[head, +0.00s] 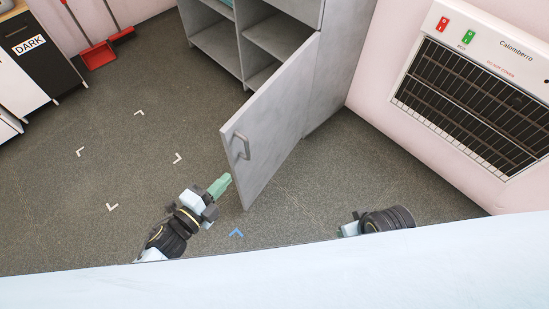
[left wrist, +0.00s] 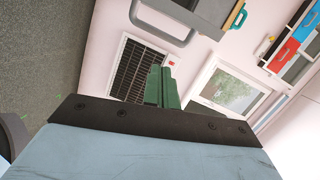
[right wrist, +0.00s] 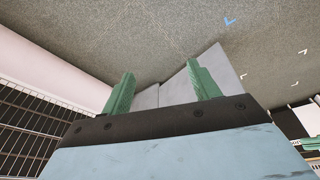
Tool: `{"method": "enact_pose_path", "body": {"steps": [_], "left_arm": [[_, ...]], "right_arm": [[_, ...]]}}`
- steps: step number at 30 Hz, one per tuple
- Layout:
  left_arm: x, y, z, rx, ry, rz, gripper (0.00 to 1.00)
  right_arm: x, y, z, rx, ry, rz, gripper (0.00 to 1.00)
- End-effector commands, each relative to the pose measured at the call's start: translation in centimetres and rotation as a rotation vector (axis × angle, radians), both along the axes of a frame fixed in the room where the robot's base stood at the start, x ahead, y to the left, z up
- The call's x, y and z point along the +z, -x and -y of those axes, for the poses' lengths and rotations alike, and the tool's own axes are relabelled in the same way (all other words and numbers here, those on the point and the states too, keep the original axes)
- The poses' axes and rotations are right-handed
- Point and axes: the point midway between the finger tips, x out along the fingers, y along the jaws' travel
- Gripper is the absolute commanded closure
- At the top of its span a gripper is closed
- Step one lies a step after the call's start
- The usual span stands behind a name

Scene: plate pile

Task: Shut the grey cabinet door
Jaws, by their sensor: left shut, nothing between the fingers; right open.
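The grey cabinet (head: 238,40) stands at the top centre of the head view, with its shelves partly exposed. Its grey door (head: 280,115) is wide open and swung towards me. A bar handle (head: 240,146) is on the door's left-facing side. My left gripper (head: 224,183) is shut and empty, just left of the door's free lower corner; contact cannot be told. Its closed green fingers also show in the left wrist view (left wrist: 161,88). My right gripper (right wrist: 161,86) is open, with grey panels beyond its fingers. In the head view it is right of the door, its fingers mostly hidden.
A heater (head: 470,100) with a dark grille is on the pink wall at the right. A red dustpan (head: 98,54) and a dark-fronted unit (head: 35,40) are at the upper left. The floor (head: 120,150) left of the door is clear, with white corner marks.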

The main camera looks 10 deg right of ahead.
Motion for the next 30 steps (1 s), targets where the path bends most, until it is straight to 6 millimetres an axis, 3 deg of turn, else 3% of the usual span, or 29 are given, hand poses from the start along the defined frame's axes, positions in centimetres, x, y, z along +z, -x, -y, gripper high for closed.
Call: {"method": "enact_pose_path", "body": {"steps": [5, 11, 21, 25, 30], "left_arm": [[1.7, 0.5, 2.4, -0.119, -0.041, 0.182, 1.0], [2.6, 0.0, 3.7, -0.147, -0.05, 0.229, 1.0], [2.5, -4.4, 8.7, -0.144, -0.048, 0.227, 1.0], [2.5, -6.2, 10.7, -0.143, -0.049, 0.225, 1.0], [2.4, -7.3, 8.1, -0.143, -0.053, 0.222, 1.0]], "right_arm": [[1.8, 0.0, 0.0, -0.001, 0.001, 0.021, 0.39], [3.1, 0.1, -0.1, -0.002, -0.001, 0.026, 0.39], [6.6, 0.9, -0.9, -0.005, -0.024, 0.05, 0.39], [7.8, -0.1, -1.6, 0.003, -0.045, 0.126, 0.39], [8.5, -2.3, -2.4, 0.017, -0.073, 0.245, 0.39]]}}
